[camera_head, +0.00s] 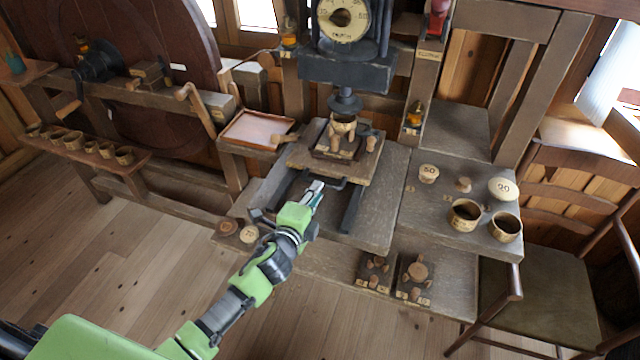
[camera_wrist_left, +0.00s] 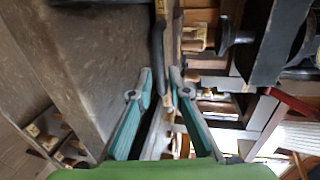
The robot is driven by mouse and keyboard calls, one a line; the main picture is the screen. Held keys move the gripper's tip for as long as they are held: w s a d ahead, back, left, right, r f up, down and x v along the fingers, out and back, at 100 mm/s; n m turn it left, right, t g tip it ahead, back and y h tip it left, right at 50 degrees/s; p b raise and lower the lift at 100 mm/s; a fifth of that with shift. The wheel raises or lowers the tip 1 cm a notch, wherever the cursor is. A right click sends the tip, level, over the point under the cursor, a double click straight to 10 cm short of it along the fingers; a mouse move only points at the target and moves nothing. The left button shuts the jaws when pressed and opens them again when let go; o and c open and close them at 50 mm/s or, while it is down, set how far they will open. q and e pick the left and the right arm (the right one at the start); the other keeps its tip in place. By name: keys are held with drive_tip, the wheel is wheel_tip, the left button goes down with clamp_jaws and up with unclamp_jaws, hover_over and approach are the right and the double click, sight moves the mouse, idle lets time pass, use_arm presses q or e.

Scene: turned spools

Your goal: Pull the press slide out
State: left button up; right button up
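The press slide (camera_head: 300,158) is a wooden board under the press (camera_head: 345,72), with a dark handle (camera_head: 338,184) at its front edge. A small block with a wooden cup (camera_head: 343,126) stands on the slide, right below the dark press head. My left gripper (camera_head: 317,186) is at the handle, reaching from the front left. In the left wrist view, its two fingers (camera_wrist_left: 160,75) are apart, and the dark handle (camera_wrist_left: 157,52) shows just beyond and between the tips. I cannot tell whether they touch it. My right gripper is in neither view.
Two dark rails (camera_head: 351,208) run forward from the slide over the bench. A tray (camera_head: 258,128) stands to the left. Cups (camera_head: 465,214) and wooden pieces (camera_head: 429,174) stand on the right bench top. A chair (camera_head: 560,270) is at the far right.

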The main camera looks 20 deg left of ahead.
use_arm(q)
drive_tip(key=shift+x, duration=2)
clamp_jaws()
drive_tip(key=shift+s+f, duration=0.1)
